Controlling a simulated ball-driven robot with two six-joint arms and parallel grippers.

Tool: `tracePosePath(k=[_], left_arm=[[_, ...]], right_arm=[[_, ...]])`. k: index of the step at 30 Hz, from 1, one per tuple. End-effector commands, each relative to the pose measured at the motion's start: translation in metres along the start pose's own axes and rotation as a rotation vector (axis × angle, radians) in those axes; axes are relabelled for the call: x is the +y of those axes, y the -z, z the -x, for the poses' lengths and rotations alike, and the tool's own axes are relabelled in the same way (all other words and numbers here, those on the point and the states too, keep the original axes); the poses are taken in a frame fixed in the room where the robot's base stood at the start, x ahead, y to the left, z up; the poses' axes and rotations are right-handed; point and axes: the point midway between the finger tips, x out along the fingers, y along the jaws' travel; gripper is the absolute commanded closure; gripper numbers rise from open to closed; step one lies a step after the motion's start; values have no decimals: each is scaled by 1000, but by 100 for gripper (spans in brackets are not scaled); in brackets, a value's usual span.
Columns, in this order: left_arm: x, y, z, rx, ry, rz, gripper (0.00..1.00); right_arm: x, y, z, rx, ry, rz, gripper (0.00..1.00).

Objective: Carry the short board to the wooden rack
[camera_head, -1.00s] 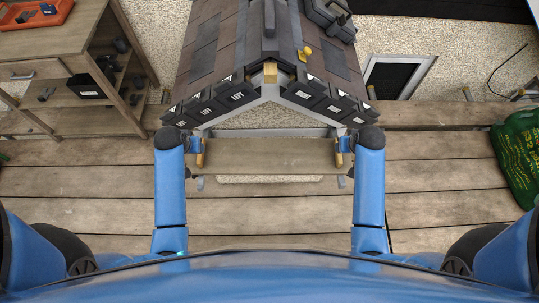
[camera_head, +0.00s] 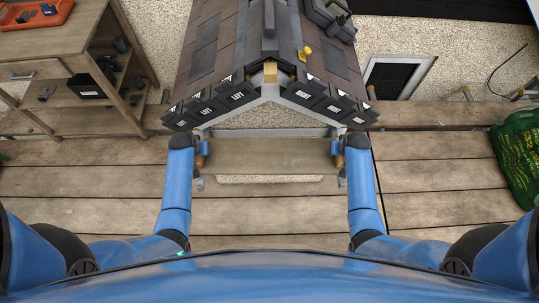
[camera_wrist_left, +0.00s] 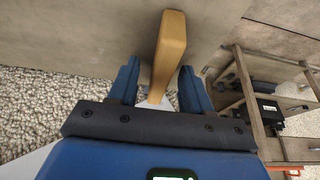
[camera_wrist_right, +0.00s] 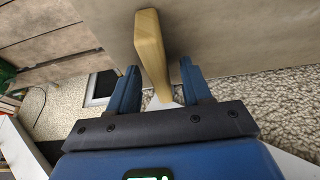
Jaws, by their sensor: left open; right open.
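The short board (camera_head: 270,156) is a flat grey-brown plank lying crosswise in front of the roof's gable end in the head view. It has a light wooden handle near each end. My left gripper (camera_head: 201,149) is at its left end, and my right gripper (camera_head: 341,149) is at its right end. In the left wrist view one handle (camera_wrist_left: 169,45) stands between the open fingers. In the right wrist view the other handle (camera_wrist_right: 151,45) stands between the open fingers. Neither gripper is closed on its handle. The wooden rack (camera_head: 108,39) stands at the upper left.
The small tiled roof (camera_head: 235,60) is directly beyond the board. The rack holds an orange tray (camera_head: 35,14) on top and dark items on its shelf. A green bag (camera_head: 518,155) lies at the right. The plank floor (camera_head: 90,180) between is mostly clear.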

Motion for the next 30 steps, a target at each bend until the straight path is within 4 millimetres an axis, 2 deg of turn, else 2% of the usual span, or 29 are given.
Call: tracePosePath(k=[10, 18, 20, 30], left_arm=[[0, 0, -1, 0, 0, 0, 51], [0, 0, -1, 0, 0, 0, 92], [0, 0, -1, 0, 0, 0, 100], [0, 0, -1, -1, 0, 0, 100]], right_arm=[[0, 0, -1, 0, 0, 0, 51], [0, 0, -1, 0, 0, 0, 92], [0, 0, -1, 0, 0, 0, 100], [0, 0, -1, 0, 0, 0, 100]])
